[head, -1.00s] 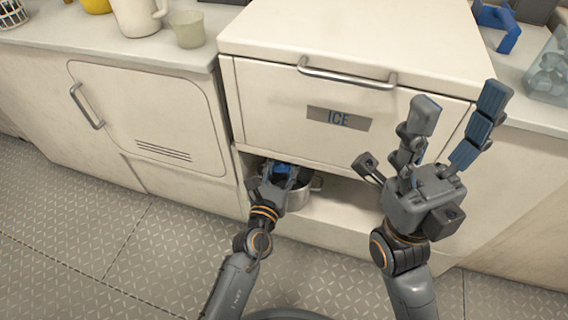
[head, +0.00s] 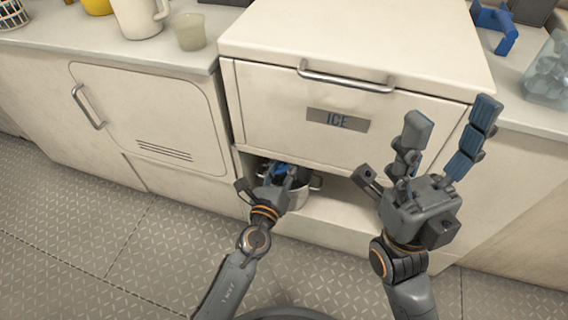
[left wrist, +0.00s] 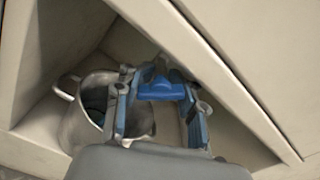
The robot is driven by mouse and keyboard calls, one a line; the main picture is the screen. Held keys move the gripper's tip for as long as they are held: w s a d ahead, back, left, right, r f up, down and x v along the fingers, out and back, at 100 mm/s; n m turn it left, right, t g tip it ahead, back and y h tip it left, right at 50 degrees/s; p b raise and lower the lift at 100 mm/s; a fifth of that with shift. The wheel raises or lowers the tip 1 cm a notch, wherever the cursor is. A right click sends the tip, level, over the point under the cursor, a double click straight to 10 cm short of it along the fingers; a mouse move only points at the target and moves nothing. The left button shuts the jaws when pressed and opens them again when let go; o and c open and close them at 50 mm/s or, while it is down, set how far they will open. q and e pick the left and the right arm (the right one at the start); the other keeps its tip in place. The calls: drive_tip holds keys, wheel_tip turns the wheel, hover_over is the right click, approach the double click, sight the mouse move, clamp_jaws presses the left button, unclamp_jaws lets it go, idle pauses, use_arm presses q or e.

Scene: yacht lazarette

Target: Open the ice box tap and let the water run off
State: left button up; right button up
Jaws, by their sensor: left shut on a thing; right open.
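The ice box (head: 345,100), a cream cabinet marked ICE, has an open recess below its front. The blue tap handle (left wrist: 162,90) shows in the left wrist view between the fingers of my left gripper (left wrist: 160,95). In the head view my left gripper (head: 284,172) reaches into the recess and is shut on the blue handle, which is partly hidden. A steel pot (left wrist: 82,115) with side handles stands in the recess below the gripper; it also shows in the head view (head: 300,197). I cannot see water running. My right gripper (head: 448,130) is open and empty in front of the ice box.
A counter (head: 75,42) on the left holds a white jug (head: 138,17) and a pale cup (head: 189,31). A clear container (head: 548,70) and a blue object (head: 495,25) stand on the right counter. The patterned floor (head: 90,235) is clear.

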use_arm(q)
drive_tip(key=o, duration=1.3)
drive_tip(key=shift+c, duration=0.2)
drive_tip(key=v, duration=1.2)
drive_tip(key=shift+r, duration=0.1)
